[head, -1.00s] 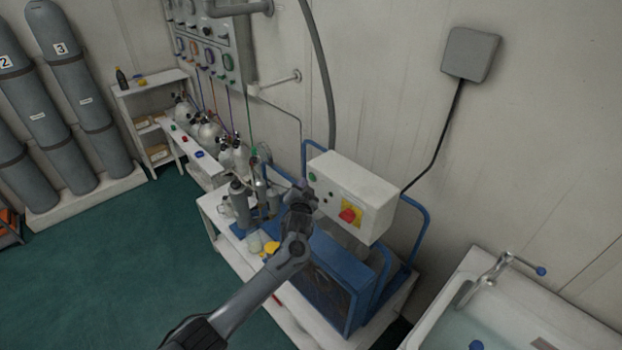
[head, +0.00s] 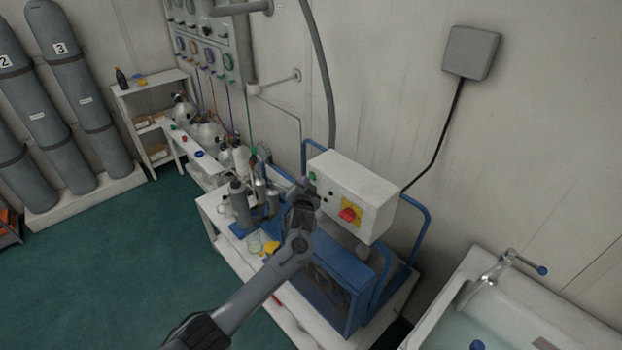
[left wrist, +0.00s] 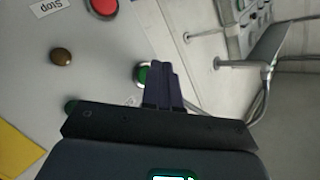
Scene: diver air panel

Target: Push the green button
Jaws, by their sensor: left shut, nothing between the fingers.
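The white control box (head: 352,190) has a green button (head: 312,177) near the left of its front face. In the left wrist view a green button (left wrist: 142,73) in a light ring is partly covered by my fingers. My left gripper (head: 307,184) is shut and empty, with its tips (left wrist: 162,66) right beside or over that button. I cannot tell whether they touch it. My right gripper is in neither view.
The box also carries a red switch (head: 348,215) on a yellow plate. The left wrist view shows a red button (left wrist: 102,6), a "Stop" label (left wrist: 48,8), a brown button (left wrist: 61,57) and another green spot (left wrist: 71,105). Blue tubing (head: 424,222) stands around the box.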

